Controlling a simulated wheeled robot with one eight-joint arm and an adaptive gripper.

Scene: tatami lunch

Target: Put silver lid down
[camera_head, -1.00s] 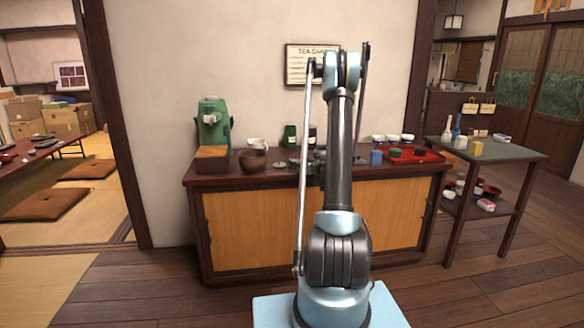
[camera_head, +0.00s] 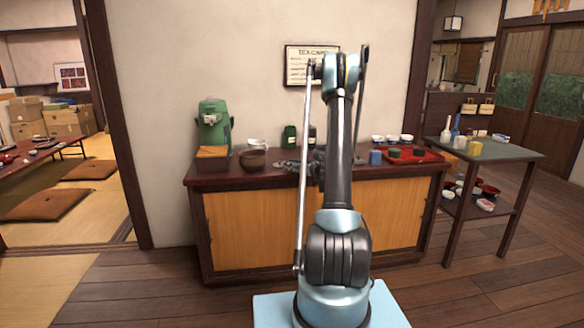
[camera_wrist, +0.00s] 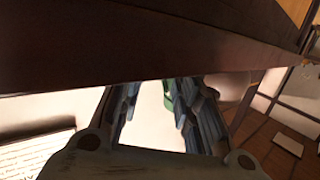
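The silver lid cannot be made out as a separate thing in either view now. In the head view my gripper (camera_head: 290,167) is low at the counter top (camera_head: 230,180), left of my arm, where a small grey disc lay a second ago. My own fingers and arm cover that spot. In the wrist view my gripper (camera_wrist: 158,105) has its two dark fingers apart, with pale background and a bit of green between them. No lid shows between the fingers.
A dark bowl (camera_head: 252,160) and a green dispenser (camera_head: 214,125) stand left of my gripper. Dark green canisters (camera_head: 289,138) stand behind it. A blue cup (camera_head: 376,158) and red tray (camera_head: 428,157) are to the right. A side table (camera_head: 510,151) stands further right.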

